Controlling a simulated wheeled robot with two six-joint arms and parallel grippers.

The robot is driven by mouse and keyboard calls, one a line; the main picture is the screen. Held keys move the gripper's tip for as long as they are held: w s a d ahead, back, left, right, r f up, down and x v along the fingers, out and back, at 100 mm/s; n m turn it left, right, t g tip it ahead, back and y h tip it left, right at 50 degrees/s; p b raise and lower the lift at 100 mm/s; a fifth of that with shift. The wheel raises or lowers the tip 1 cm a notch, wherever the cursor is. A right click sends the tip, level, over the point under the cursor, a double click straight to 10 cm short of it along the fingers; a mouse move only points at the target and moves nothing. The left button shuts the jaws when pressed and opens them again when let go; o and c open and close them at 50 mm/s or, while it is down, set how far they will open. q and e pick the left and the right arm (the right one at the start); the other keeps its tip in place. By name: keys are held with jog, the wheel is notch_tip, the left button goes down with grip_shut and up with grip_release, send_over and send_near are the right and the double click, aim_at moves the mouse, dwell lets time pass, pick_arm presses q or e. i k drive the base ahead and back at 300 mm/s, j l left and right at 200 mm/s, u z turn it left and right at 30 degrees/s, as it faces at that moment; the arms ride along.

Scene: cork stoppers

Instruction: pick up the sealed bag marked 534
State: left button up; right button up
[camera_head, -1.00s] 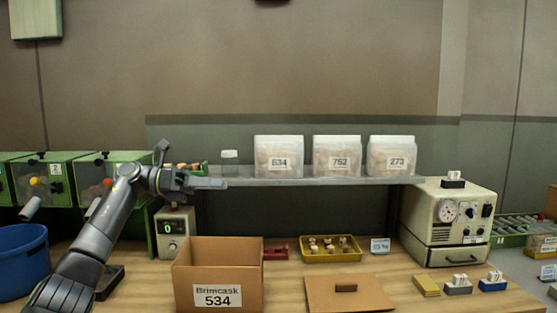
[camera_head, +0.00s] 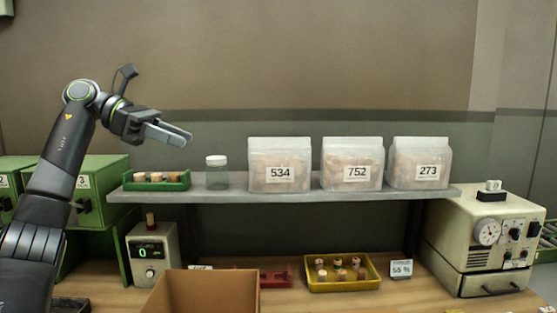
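The sealed bag marked 534 (camera_head: 280,158) is a clear bag of cork stoppers. It stands upright on the grey shelf (camera_head: 225,196), leftmost of three like bags. My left gripper (camera_head: 188,139) is in the air at the left, above the shelf's left part and pointing right. It is apart from the bag and holds nothing that I can see. Its fingers appear close together from this angle, so their opening is unclear. My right gripper is not in view.
Bags marked 752 (camera_head: 353,157) and 273 (camera_head: 419,157) stand to the right. A glass jar (camera_head: 216,174) and a green tray of corks (camera_head: 157,185) are on the shelf's left. Below are an open cardboard box (camera_head: 205,292) and a yellow tray (camera_head: 343,286).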

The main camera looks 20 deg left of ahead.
aim_at(276, 165)
jog(key=i+j, duration=0.35)
jog(key=i, duration=0.15)
jog(key=i+j, duration=0.35)
jog(key=i, duration=0.15)
